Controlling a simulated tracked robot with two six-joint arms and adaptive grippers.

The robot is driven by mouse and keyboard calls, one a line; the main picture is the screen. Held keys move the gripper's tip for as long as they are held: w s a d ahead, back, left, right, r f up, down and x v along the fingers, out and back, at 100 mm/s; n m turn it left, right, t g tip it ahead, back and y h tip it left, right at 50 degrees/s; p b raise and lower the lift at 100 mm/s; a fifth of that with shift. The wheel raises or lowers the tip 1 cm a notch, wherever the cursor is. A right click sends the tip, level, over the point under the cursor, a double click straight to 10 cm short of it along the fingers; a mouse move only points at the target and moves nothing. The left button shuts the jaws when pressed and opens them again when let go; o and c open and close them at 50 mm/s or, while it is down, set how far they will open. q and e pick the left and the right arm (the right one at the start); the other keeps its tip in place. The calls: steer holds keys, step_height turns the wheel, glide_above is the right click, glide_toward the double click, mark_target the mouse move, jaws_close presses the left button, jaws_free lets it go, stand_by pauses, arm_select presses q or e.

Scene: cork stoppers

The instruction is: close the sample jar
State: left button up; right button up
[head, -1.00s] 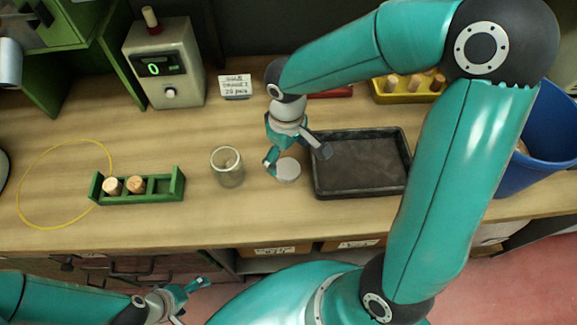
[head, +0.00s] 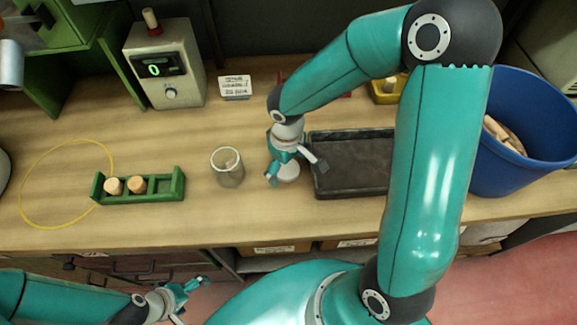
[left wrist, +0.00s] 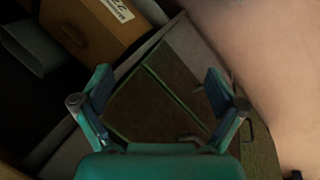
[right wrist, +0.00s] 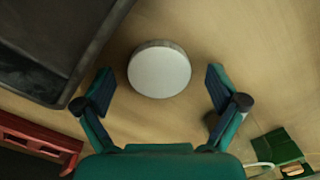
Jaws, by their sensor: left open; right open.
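The glass sample jar (head: 228,168) stands open on the bench, with something pale, perhaps a cork, inside. A round grey-white lid (head: 288,173) lies flat to the right of the jar, apart from it. My right gripper (head: 291,170) is open above the lid, pointing down. In the right wrist view the lid (right wrist: 160,69) lies ahead of and between the open fingers (right wrist: 160,92), not touched as far as I can see. My left gripper (head: 189,299) is low in front of the bench, open and empty; its fingers (left wrist: 160,95) frame only drawers and floor.
A black tray (head: 352,190) stands right of the lid. A green rack (head: 160,196) with two corks is left of the jar. A yellow loop (head: 30,180) lies far left.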

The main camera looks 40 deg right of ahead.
mark_target(287, 168)
steer(key=c, duration=0.8)
steer(key=shift+o, duration=0.2)
steer(key=shift+r, duration=0.1)
step_height(287, 168, up, 20)
stand_by(0.5)
